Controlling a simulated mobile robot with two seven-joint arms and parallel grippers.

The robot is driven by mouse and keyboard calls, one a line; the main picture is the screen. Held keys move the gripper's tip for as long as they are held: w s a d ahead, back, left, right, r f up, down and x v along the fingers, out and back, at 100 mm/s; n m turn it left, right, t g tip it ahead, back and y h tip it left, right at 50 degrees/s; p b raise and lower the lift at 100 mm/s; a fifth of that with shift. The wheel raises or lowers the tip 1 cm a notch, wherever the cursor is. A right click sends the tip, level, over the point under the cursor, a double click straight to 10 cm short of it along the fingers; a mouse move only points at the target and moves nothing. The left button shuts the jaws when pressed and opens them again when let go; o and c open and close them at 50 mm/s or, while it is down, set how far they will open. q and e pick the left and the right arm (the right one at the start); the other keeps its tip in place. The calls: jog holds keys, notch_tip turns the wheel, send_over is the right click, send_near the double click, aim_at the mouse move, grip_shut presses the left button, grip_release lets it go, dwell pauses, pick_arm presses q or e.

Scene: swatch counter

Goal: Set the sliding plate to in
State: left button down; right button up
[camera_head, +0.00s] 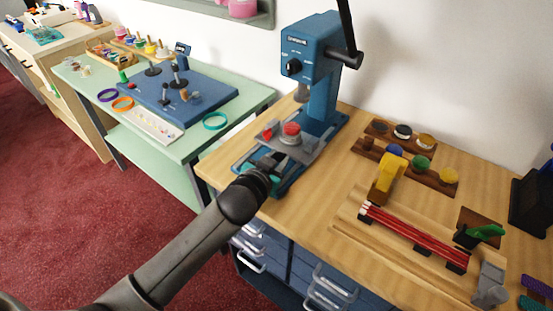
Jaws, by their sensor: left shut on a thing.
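The blue press-like machine (318,75) stands on the wooden counter. Its grey sliding plate (310,146) lies low on the base, under the head, with a red-topped round piece (291,130) and a small red part on it. My left arm reaches in from the lower left. My left gripper (264,163) is at the near edge of the plate and is shut on it. The wrist and fingers hide the exact grip. The plate appears to stick out toward me from the column. My right gripper is not in view.
On the wooden counter, right of the machine, are wooden holders with coloured knobs (421,163), a yellow clamp-like piece (386,178) and red rods (415,233). A green table (235,96) with a blue board stands to the left. Drawers (330,285) with handles sit below the counter.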

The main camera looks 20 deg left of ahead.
aim_at(291, 145)
pick_arm(q)
jog(key=w, duration=0.2)
jog(key=w+d, duration=0.1)
jog(key=shift+w+d, duration=0.2)
jog(key=shift+w, duration=0.15)
jog(key=c, duration=0.6)
grip_release()
jog(key=shift+w, duration=0.15)
jog(key=p+v, duration=0.3)
jog(key=v, duration=1.2)
